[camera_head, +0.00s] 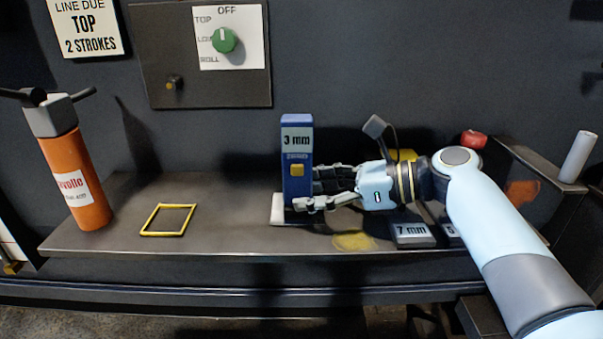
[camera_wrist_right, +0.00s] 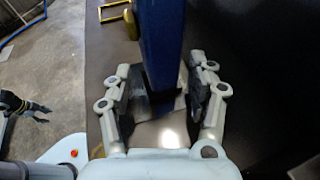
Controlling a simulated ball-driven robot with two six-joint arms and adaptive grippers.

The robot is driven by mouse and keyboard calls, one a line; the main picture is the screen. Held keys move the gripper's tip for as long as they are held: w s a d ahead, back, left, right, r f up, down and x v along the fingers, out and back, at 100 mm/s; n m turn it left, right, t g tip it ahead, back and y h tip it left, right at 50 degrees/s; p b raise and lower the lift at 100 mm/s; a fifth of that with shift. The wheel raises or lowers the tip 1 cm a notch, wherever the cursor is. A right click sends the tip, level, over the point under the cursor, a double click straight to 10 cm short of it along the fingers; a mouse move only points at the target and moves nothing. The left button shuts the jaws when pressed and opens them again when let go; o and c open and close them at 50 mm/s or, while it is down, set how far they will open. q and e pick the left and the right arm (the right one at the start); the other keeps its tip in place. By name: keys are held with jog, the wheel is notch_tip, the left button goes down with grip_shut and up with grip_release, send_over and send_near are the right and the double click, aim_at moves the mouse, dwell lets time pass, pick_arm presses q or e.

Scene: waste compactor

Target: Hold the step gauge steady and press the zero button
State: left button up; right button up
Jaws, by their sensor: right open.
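The step gauge (camera_head: 297,160) is a tall blue block with a "3 mm" display and a yellow button (camera_head: 297,170) on its front. It stands upright on the shelf, with a whitish piece at its foot. My right gripper (camera_head: 318,190) comes from the right with its fingers low at the gauge. In the right wrist view the open fingers (camera_wrist_right: 160,92) lie either side of the blue gauge (camera_wrist_right: 160,40), with gaps visible. A small dark gripper, seemingly my left one (camera_wrist_right: 38,112), shows at the lower left of that view; its jaws are unclear.
A yellow square frame (camera_head: 146,222) lies on the shelf (camera_head: 230,232), left of the gauge. An orange canister (camera_head: 84,185) stands at the far left. A "7 mm" block (camera_head: 413,235) lies right, under my arm. A panel with a green knob (camera_head: 224,39) is behind.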

jog(key=shift+x, duration=0.95)
pick_arm(q)
jog(key=shift+w+r, duration=0.1)
jog(key=shift+w, duration=0.3)
pick_arm(e)
jog(key=c, duration=0.8)
pick_arm(q)
jog(key=shift+s, duration=0.1)
grip_shut()
pick_arm(e)
jog(key=shift+s+f, duration=0.1)
